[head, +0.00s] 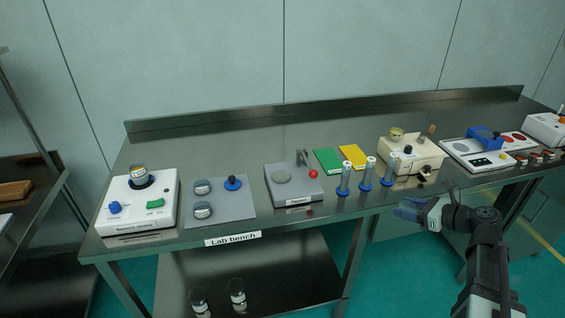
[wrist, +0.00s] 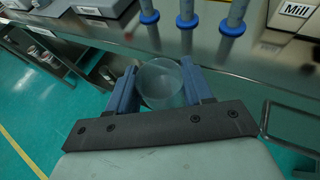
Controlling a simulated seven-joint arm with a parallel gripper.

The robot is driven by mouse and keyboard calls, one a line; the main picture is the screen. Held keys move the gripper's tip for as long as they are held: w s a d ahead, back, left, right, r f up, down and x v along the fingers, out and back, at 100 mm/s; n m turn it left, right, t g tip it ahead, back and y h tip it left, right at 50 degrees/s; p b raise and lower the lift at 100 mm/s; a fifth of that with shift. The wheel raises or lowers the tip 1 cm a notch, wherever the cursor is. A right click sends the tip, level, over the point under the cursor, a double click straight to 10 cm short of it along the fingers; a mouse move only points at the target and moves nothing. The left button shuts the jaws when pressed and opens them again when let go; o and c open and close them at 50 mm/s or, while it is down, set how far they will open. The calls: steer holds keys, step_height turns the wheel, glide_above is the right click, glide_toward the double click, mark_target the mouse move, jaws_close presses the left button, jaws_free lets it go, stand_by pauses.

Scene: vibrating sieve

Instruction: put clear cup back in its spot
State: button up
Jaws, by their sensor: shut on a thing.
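A clear cup (wrist: 160,84) is between the two blue fingers of my gripper (wrist: 157,90) in the wrist view. The fingers are shut on its sides, and it looks empty. In the head view my gripper (head: 408,208) is off the front edge of the lab bench, in front of the mill. The cup cannot be made out there.
The lab bench (head: 240,146) carries a sieve shaker (head: 140,205), a grey mat (head: 232,212) with two round containers, a grey device (head: 293,186), several blue-based tubes (head: 366,176) and the mill (head: 410,155). The bench's front edge is close to my gripper.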

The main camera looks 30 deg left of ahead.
steer(key=s+a+r+n+g, duration=0.2)
steer(key=a+r+g, duration=0.15)
steer(key=a, duration=0.75)
steer(key=s+a+r+n+g, duration=0.25)
steer(key=a+r, duration=0.25)
steer(key=a, duration=0.6)
steer(key=n+g+h, duration=0.4)
steer(key=n+g, duration=0.3)
steer(key=n, duration=0.1)
glide_above(202, 169)
steer(key=f, duration=0.2)
steer(key=shift+m, duration=0.25)
steer(key=shift+d+f, duration=0.1)
steer(key=shift+f, duration=4.65)
steer(key=o, duration=1)
steer(key=shift+f, duration=0.1)
